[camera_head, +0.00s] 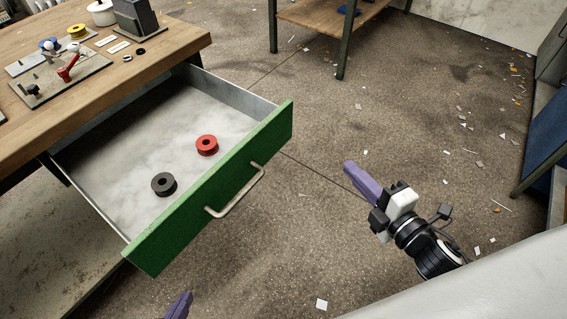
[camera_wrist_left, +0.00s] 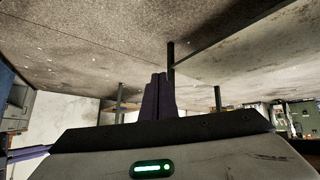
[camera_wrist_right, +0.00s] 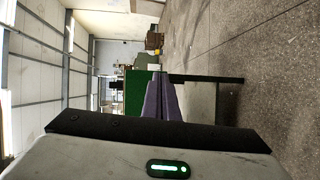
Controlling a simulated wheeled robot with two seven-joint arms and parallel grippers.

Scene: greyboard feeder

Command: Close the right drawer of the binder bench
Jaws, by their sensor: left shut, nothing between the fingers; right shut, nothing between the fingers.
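The drawer stands pulled out from the wooden binder bench (camera_head: 150,55) in the head view. Its green front (camera_head: 215,195) carries a pale bar handle (camera_head: 236,193). A red spool (camera_head: 207,145) and a black spool (camera_head: 164,184) lie inside on the drawer floor (camera_head: 125,155). My right gripper (camera_head: 350,168) is shut and empty, to the right of the drawer front and apart from it. In the right wrist view a green panel (camera_wrist_right: 137,92) shows beyond the purple fingers. My left gripper (camera_head: 187,298) shows only its purple tip at the bottom edge; it is shut and empty in the left wrist view (camera_wrist_left: 159,78).
Several small items, including a red-handled tool (camera_head: 68,68) and a yellow spool (camera_head: 77,31), stand on the benchtop. Another table (camera_head: 325,15) stands at the back. A blue panel (camera_head: 545,135) is at the right. The floor between is open, with scattered scraps.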

